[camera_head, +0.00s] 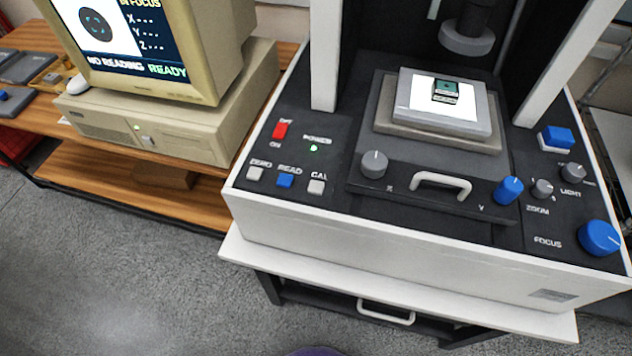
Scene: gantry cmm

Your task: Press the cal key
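Nothing covers the CAL key. Neither of my grippers shows in the head view.
A red power switch (280,130) and a lit green lamp (313,148) are behind the keys. A grey knob (373,164) and a white handle (440,184) stand to the right. The monitor (150,45) reads "NO READING" and "READY". Floor in front is clear.

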